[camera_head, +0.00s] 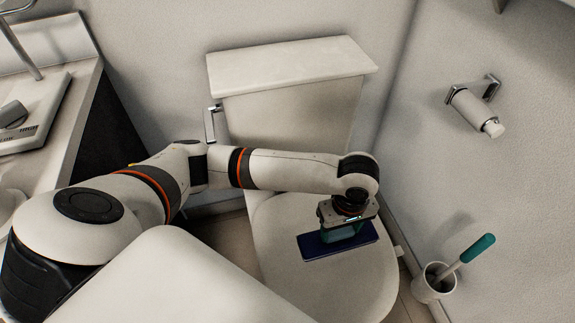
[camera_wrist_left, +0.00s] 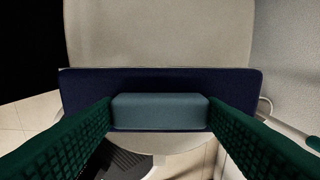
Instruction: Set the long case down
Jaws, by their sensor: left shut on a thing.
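The long case (camera_head: 318,251) is dark navy blue and flat. In the head view it is under my left gripper (camera_head: 343,233), over the closed toilet lid (camera_head: 340,285). In the left wrist view the case (camera_wrist_left: 85,88) stretches across the picture, with a grey-blue block (camera_wrist_left: 160,109) at its middle. The block sits between the two green, ridged fingers and looks like a raised part of the case. My left gripper is shut on it. I cannot tell whether the case touches the lid. My right gripper is not in view.
The toilet tank (camera_head: 290,80) stands behind the lid. A brush holder (camera_head: 434,283) with a teal-handled brush (camera_head: 470,250) stands at the right. A paper holder (camera_head: 473,105) is on the right wall. A counter (camera_head: 60,130) is at the left. The lid around the case looks clear.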

